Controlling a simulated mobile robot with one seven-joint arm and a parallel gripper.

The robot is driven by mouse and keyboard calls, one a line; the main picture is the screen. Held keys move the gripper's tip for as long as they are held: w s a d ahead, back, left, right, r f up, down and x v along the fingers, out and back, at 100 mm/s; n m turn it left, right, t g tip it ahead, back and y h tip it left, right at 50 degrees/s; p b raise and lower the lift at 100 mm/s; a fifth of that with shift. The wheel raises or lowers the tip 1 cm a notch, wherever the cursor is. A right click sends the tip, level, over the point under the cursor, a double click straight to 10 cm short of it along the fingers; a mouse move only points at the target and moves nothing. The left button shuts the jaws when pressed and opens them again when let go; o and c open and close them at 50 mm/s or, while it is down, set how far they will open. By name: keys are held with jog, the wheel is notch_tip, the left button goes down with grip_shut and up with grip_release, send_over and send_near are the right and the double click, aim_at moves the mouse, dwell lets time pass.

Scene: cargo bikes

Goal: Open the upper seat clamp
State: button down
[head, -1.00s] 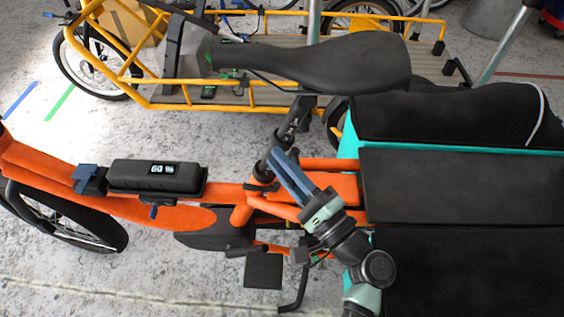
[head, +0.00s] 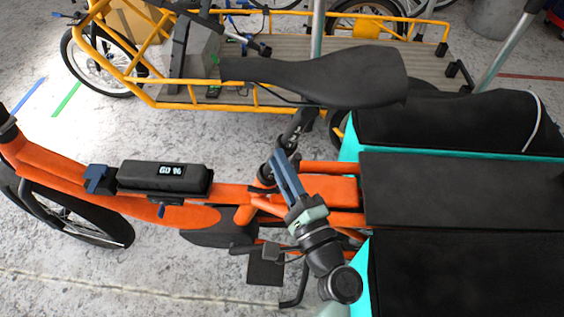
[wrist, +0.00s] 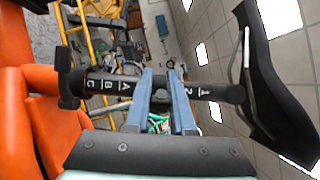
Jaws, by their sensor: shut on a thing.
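The black seat post (wrist: 108,86) runs across the wrist view, with letters on its lower part and numbers on its upper part. The upper seat clamp (wrist: 166,82) sits between these parts, mostly hidden by my fingers. My gripper (wrist: 164,76) is shut on the clamp, one blue finger on each side; the exact part held is hard to make out. The lower clamp (wrist: 68,84) is at the left, by the orange frame. In the head view my gripper (head: 279,157) meets the post (head: 300,125) below the black saddle (head: 330,78).
The orange bike frame (head: 100,187) carries a battery (head: 165,178) reading 60 %. Black cargo pads (head: 450,185) with a turquoise edge lie close to the right of my arm. A yellow cargo bike (head: 240,107) stands behind.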

jog(key=c, duration=0.8)
grip_release()
jog(key=shift+o, duration=0.2)
jog(key=shift+s, duration=0.1)
jog(key=v, duration=1.2)
jog(key=shift+s+d+p, duration=0.25)
jog(key=shift+s+p, duration=0.1)
jog(key=shift+p, duration=0.05)
